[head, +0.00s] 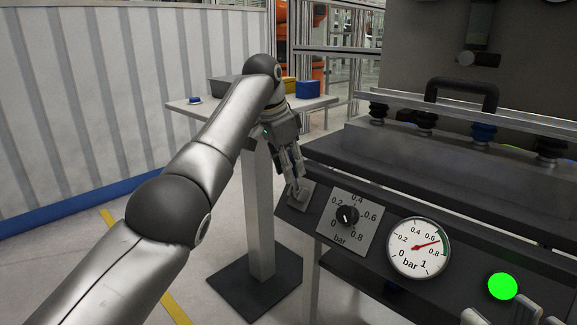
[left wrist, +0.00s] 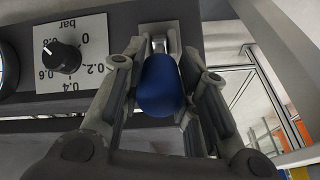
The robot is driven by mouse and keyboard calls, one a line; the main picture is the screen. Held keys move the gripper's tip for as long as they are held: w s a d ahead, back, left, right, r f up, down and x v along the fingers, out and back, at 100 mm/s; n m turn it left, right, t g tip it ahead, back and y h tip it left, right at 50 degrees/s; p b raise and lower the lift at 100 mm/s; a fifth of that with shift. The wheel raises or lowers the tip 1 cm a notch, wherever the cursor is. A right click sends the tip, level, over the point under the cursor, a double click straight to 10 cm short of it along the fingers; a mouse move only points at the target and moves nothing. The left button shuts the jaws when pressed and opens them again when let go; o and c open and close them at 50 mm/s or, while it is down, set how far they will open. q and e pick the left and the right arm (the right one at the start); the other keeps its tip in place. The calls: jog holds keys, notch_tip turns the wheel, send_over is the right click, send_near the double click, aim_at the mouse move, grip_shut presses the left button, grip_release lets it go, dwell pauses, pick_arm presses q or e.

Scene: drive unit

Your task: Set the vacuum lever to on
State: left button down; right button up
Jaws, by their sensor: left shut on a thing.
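The vacuum lever shows in the left wrist view as a blue grip (left wrist: 158,84) on a metal stem at the panel's edge. My left gripper (left wrist: 160,92) is shut around this grip, with fingers on both sides. In the head view my left gripper (head: 298,185) reaches down to the lever's grey plate (head: 296,200) at the panel's left end. The fingers hide the lever there, and its setting cannot be read. The tips of my right gripper (head: 503,314) show at the bottom right edge, spread apart with nothing between them.
Right of the lever are a black dial (head: 347,216) on a grey plate, a round pressure gauge (head: 418,247) with its needle near 0.7, and a lit green lamp (head: 502,286). A side table (head: 318,103) with bins stands behind my left arm.

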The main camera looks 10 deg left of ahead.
pick_arm(q)
jog(key=shift+r, duration=0.1)
jog(key=c, duration=1.1)
grip_release()
jog(key=shift+d, duration=0.1)
jog(key=v, duration=0.7)
jog(key=shift+s+r, duration=0.1)
jog(key=shift+r, duration=0.1)
jog(key=shift+f, duration=0.1)
